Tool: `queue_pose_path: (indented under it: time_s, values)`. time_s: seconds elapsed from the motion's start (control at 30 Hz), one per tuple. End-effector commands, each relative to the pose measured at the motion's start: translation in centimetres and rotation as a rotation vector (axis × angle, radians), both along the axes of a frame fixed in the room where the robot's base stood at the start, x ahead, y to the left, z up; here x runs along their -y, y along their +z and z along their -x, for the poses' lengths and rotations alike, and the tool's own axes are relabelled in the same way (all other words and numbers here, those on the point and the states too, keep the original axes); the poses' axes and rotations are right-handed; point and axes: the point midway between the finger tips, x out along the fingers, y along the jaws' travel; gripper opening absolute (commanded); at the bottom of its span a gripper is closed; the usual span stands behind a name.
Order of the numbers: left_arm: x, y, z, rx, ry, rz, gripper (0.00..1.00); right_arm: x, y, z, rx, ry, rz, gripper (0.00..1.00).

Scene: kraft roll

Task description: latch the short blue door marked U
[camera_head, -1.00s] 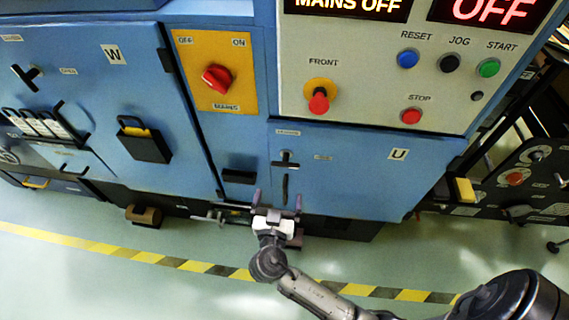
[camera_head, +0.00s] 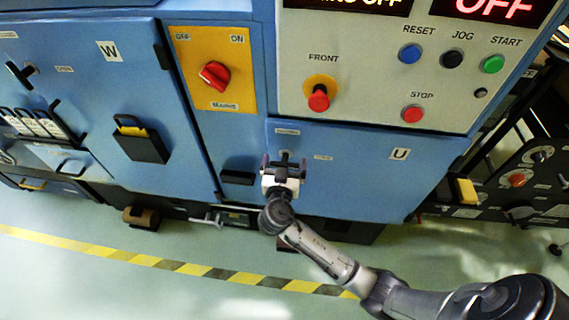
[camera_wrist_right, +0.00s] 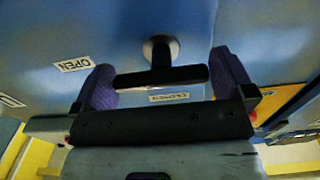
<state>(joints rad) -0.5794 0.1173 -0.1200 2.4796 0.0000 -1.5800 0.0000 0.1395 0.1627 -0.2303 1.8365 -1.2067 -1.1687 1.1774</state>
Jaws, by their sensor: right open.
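My right gripper (camera_head: 284,162) is open at the handle, one finger beyond each end of the bar. In the head view it hides most of the handle. My left gripper is in neither view.
A red mains knob (camera_head: 215,75) on a yellow plate is at upper left. A red FRONT button (camera_head: 318,98) sits above the door. Door W (camera_head: 90,95) with a black holder (camera_head: 140,142) is at left. A dark machine (camera_head: 520,185) stands at right.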

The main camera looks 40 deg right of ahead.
Motion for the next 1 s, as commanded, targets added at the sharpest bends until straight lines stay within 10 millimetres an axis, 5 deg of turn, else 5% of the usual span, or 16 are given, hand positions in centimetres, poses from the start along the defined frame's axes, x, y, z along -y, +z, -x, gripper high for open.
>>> queue_pose_path:
  time_s: [0.17,0.53,1.0]
  values:
    - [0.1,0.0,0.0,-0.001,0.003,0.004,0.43,0.0,0.0,0.0,0.000,0.000,0.000,1.00]
    - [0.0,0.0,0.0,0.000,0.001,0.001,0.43,0.0,0.0,0.0,0.000,0.000,0.000,0.66]
    - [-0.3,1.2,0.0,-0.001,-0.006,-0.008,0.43,-0.1,0.3,0.0,-0.122,-0.001,0.104,0.66]
